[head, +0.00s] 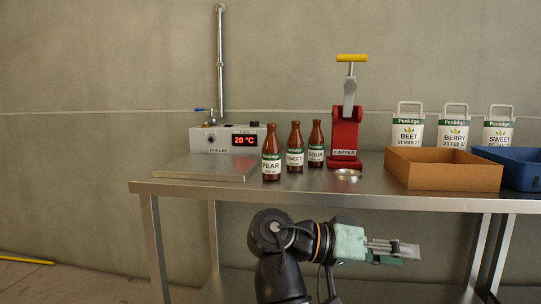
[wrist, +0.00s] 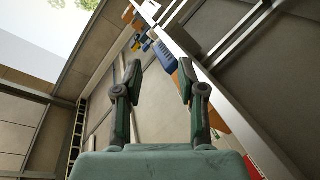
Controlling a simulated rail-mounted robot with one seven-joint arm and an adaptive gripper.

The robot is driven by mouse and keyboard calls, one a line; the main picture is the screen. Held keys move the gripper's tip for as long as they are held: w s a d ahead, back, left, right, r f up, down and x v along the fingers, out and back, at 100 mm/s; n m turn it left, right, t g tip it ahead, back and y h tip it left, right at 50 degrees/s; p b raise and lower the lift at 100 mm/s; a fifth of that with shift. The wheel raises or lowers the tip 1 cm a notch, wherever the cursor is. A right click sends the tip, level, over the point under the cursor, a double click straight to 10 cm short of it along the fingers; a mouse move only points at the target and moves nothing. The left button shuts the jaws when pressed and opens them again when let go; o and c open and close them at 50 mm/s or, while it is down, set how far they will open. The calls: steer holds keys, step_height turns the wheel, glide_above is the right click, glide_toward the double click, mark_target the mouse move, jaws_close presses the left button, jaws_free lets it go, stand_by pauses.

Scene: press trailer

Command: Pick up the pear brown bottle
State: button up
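The pear brown bottle (head: 271,154) stands upright on the steel table (head: 330,196), nearest the front left of three brown bottles, with a white and green label reading PEAR. My gripper (head: 410,251) is in front of the table and below its top, pointing right, well apart from the bottle. In the wrist view my gripper (wrist: 158,75) shows its two fingers spread apart with nothing between them. The pear bottle cannot be made out in the wrist view.
The sweet bottle (head: 295,148) and sour bottle (head: 316,145) stand close behind and right of it. A chiller (head: 222,139) with a flat plate (head: 205,168) is left. A red capper (head: 345,135), orange box (head: 440,175), blue crate (head: 520,172) and labelled jugs (head: 407,130) are right.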

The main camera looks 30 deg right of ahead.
stand_by(0.3)
steer(key=o, duration=0.4)
